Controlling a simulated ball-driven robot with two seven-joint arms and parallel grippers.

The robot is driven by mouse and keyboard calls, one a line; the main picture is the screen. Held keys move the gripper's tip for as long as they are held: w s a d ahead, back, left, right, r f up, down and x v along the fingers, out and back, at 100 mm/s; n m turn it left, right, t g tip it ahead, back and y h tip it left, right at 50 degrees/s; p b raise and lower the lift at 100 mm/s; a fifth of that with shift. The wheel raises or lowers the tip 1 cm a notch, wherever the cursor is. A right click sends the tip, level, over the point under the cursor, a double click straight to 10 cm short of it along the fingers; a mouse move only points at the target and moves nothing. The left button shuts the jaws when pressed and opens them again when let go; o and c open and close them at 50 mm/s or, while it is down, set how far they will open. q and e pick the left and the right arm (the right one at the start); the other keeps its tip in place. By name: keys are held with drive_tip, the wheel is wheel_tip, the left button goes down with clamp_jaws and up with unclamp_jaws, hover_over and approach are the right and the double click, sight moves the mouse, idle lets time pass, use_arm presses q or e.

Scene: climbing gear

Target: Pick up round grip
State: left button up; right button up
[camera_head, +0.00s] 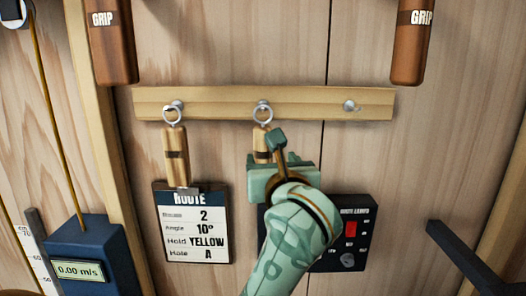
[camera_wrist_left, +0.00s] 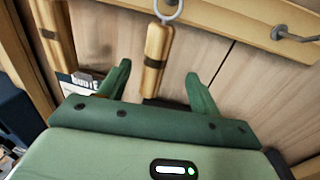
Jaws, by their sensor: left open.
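A small wooden round grip (camera_head: 261,143) with a dark band hangs by a metal ring from the middle hook of a wooden rail. My green left gripper (camera_head: 282,168) is in front of it and hides its lower part in the head view. In the left wrist view the grip (camera_wrist_left: 158,45) hangs between the two open fingers of my left gripper (camera_wrist_left: 157,75), with gaps on both sides. Its lower end reaches down between them. A similar wooden grip (camera_head: 176,155) hangs from the left hook. My right gripper is not in view.
The rail (camera_head: 220,102) has a bare hook (camera_head: 350,105) at right. A route card (camera_head: 194,228) hangs below left, and a dark switch panel (camera_head: 357,235) sits behind my arm. Larger brown grips (camera_head: 112,45) hang above. A dark bar (camera_head: 470,255) juts in at lower right.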

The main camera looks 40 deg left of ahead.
sight(265, 146)
use_arm(q)
drive_tip(key=x, duration=0.5)
drive_tip(key=shift+a+f, duration=0.1)
drive_tip(key=shift+w+a+p, duration=0.1)
drive_tip(key=shift+a+p, duration=0.05)
drive_tip(key=shift+p, duration=0.2)
drive_tip(key=p+x, duration=0.1)
drive_tip(key=x, duration=0.1)
drive_tip(key=r+p+x, duration=0.1)
drive_tip(key=x, duration=0.1)
drive_tip(key=shift+a, duration=0.25)
drive_tip(key=shift+w+a+f, duration=0.15)
drive_tip(key=shift+a, duration=0.1)
drive_tip(key=shift+d, duration=0.15)
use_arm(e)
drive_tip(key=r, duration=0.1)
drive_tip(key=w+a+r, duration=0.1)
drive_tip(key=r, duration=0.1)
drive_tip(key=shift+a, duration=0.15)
use_arm(q)
drive_tip(key=shift+d, duration=0.1)
drive_tip(key=c, duration=1)
drive_tip(key=shift+c, duration=0.6)
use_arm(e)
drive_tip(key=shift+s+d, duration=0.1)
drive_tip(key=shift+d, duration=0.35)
